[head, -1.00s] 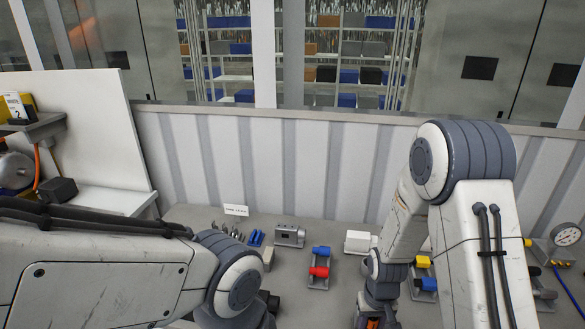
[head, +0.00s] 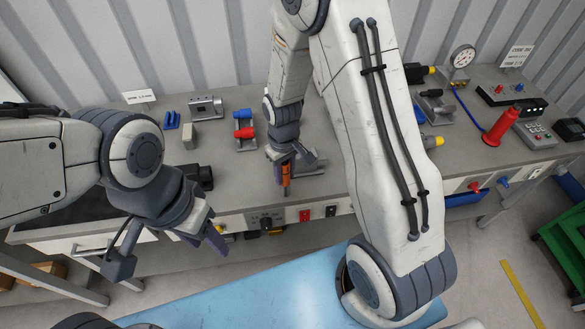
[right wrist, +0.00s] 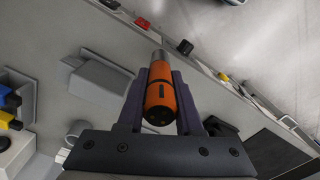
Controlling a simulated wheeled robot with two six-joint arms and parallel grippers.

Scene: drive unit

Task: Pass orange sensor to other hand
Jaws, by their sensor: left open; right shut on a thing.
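The orange sensor (head: 286,175) is a short orange cylinder with a black mark and a metal tip. In the right wrist view the orange sensor (right wrist: 161,92) lies between the two dark fingers of my right gripper (right wrist: 160,95), which is shut on it. In the head view my right gripper (head: 286,180) points down over the front part of the bench. My left gripper (head: 212,238) is open and empty, to the left of the sensor and lower in the picture, in front of the bench edge. The two grippers are apart.
The grey bench (head: 335,160) holds a red and blue part in a holder (head: 244,130), a metal block (head: 206,107), a gauge (head: 462,57) and a red cone (head: 500,128). Sockets line its front edge. A blue surface (head: 270,290) lies in front.

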